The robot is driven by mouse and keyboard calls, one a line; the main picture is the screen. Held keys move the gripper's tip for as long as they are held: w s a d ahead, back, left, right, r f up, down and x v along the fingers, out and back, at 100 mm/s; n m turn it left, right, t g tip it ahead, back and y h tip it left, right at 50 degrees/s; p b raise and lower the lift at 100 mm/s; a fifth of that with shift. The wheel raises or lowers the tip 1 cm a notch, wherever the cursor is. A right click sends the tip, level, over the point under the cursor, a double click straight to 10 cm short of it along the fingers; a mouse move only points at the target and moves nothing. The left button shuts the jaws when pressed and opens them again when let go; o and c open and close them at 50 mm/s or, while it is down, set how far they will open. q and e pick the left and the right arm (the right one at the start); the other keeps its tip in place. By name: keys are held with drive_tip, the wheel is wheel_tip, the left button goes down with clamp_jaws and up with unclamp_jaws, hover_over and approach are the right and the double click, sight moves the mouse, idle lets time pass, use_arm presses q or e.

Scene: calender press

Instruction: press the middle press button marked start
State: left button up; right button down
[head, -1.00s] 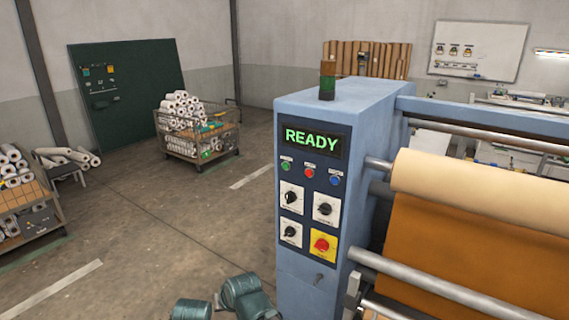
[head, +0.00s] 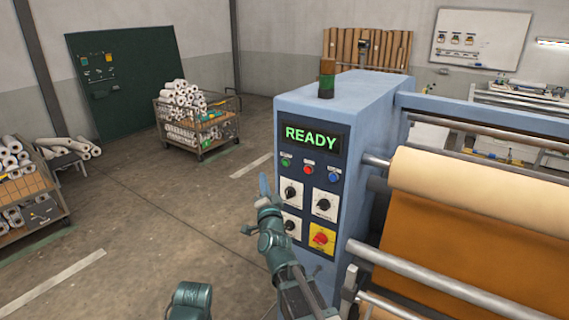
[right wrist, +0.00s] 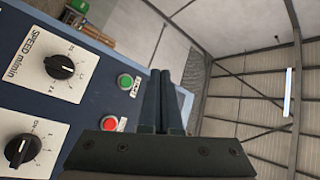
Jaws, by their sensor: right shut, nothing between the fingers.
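The control panel (head: 311,185) on the blue press cabinet carries a row of three buttons under a lit READY display (head: 311,139). The green button (head: 286,162) is at the left, the red one (head: 308,170) in the middle, the blue one (head: 333,178) at the right. In the right wrist view the green button (right wrist: 125,82) has a small label beside it, too small to read surely. My right gripper (head: 265,184) is shut and empty, beside the panel's left edge and below the green button. Its fingers (right wrist: 163,100) look apart from the button. My left gripper is out of view.
Knobs on white plates and a red knob on a yellow plate (head: 322,238) sit below the buttons. Rollers with cream and brown sheet (head: 450,230) stand right of the cabinet.

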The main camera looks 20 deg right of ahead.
sight(285, 163)
drive_tip(key=shift+w+d, duration=0.9)
drive_tip(key=shift+d, duration=0.25)
drive_tip(key=shift+w+d, duration=0.95)
drive_tip(key=shift+d, duration=0.2)
drive_tip(key=shift+w+d, duration=0.9)
drive_tip(key=shift+d, duration=0.25)
drive_tip(key=shift+w+d, duration=0.25)
drive_tip(key=shift+d, duration=0.05)
drive_tip(key=shift+w+d, duration=0.2)
drive_tip(key=shift+d, duration=0.1)
idle(0.5)
idle(0.4)
drive_tip(key=shift+s+a, duration=0.5)
drive_tip(key=shift+a, duration=0.1)
